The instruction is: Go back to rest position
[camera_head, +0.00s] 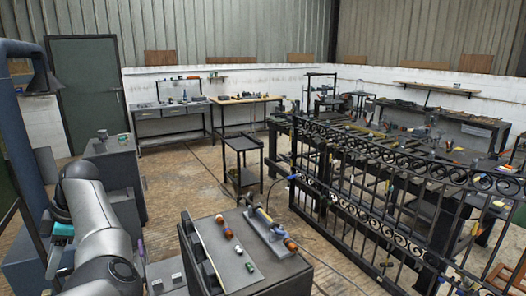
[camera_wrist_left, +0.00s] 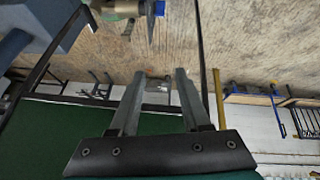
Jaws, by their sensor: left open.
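My left gripper (camera_wrist_left: 160,72) shows in the left wrist view with its two fingers apart and nothing between them. In the head view my grey left arm (camera_head: 100,235) fills the lower left; I cannot clearly make out its fingers there. The arm is to the left of the near dark cart and far from the scroll gate. My right gripper is in neither view. The black scroll gate (camera_head: 400,190) stands upright along the right side.
A dark cart (camera_head: 275,281) in front holds small orange-ended items (camera_head: 228,233) and a grey fixture (camera_head: 266,228). A small black stand (camera_head: 243,160) and a long workbench (camera_head: 345,135) are beyond. A grey cabinet (camera_head: 122,180) stands near my left arm. Open wooden floor (camera_head: 185,185) lies between.

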